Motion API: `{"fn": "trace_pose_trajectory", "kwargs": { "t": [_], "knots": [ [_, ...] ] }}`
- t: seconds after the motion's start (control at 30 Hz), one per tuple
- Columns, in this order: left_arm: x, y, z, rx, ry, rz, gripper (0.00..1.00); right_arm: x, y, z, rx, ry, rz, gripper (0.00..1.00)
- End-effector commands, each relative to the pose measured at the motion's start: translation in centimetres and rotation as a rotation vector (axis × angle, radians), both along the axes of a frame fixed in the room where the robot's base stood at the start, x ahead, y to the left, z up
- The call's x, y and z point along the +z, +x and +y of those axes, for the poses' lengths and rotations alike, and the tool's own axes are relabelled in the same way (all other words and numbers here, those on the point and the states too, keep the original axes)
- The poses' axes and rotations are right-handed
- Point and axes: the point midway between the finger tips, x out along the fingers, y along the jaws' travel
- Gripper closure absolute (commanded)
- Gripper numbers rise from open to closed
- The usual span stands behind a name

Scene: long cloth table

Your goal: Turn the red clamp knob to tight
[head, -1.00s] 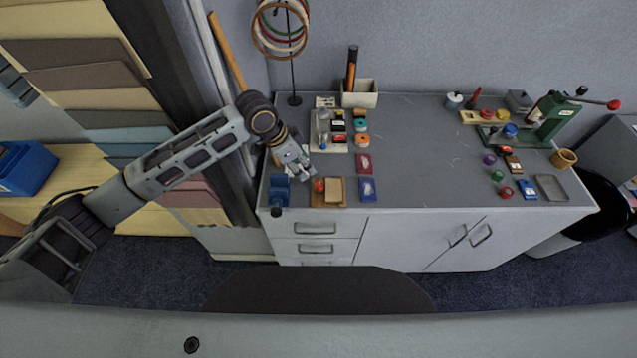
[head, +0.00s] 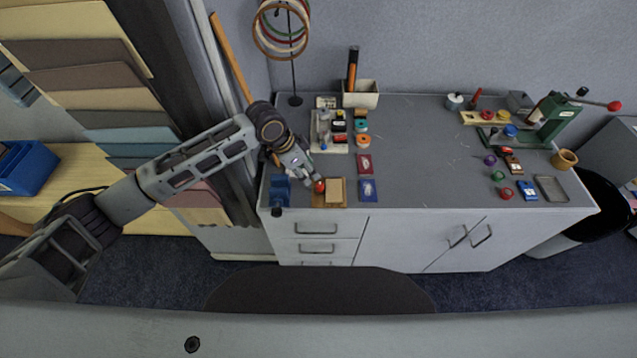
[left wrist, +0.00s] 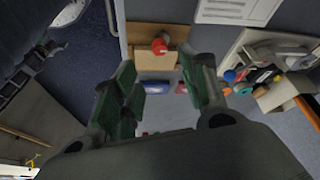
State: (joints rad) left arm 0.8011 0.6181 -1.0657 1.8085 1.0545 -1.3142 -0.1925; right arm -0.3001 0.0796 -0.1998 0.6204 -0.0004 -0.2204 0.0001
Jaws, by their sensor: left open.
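The red clamp knob (head: 319,186) sits on a small wooden board (head: 325,204) at the front left of the grey worktop, beside a pale block (head: 336,190). My left gripper (head: 316,183) is just above and behind the knob in the head view. In the left wrist view the knob (left wrist: 159,46) shows beyond the two spread green-padded fingers, and the space between the fingers (left wrist: 160,98) is empty. The gripper is open. I cannot tell whether a finger touches the knob. My right gripper does not show.
A blue holder (head: 280,190) stands left of the board. Red (head: 364,163) and blue (head: 368,190) packets lie to its right. A tray of bottles and tape rolls (head: 325,146) is behind. A green press (head: 548,118) stands far right. The middle of the worktop is clear.

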Motion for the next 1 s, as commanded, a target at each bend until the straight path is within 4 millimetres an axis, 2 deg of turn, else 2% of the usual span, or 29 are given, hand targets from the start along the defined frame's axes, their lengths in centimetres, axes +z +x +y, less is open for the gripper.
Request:
{"fn": "trace_pose_trajectory", "kwargs": {
  "t": [0.6,0.8,1.0],
  "knots": [
    [-7.3,1.1,-2.9,0.000,0.000,0.000,0.56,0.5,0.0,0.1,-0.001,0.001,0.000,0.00],
    [-8.8,1.4,-3.4,0.000,0.000,0.000,0.56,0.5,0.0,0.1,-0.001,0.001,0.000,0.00],
    [-9.4,1.5,-3.6,0.000,0.000,-0.001,0.56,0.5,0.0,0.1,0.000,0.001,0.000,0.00]
  ]
}}
